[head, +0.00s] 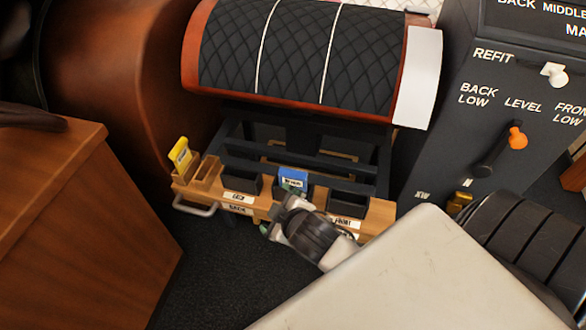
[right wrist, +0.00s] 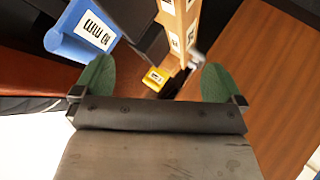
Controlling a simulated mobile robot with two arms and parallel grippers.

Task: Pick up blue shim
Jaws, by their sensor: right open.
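The blue shim (head: 292,180) stands in the wooden rack (head: 228,209), its top and a white label showing above a slot. It also shows in the right wrist view (right wrist: 72,40) at upper left, beyond the left green finger and outside the gap between the fingers. My right gripper (head: 282,217) is just in front of the rack, below the blue shim in the head view. It is open in the right wrist view (right wrist: 158,65), with nothing between its fingers. The shim's lower part is hidden in the head view. My left gripper is not in view.
A yellow shim (head: 180,154) stands at the rack's left end. Dark bins sit along the rack, below a quilted saddle panel (head: 300,55). A wooden cabinet (head: 70,230) is at left, a dark control panel (head: 500,110) at right. Dark floor lies in front.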

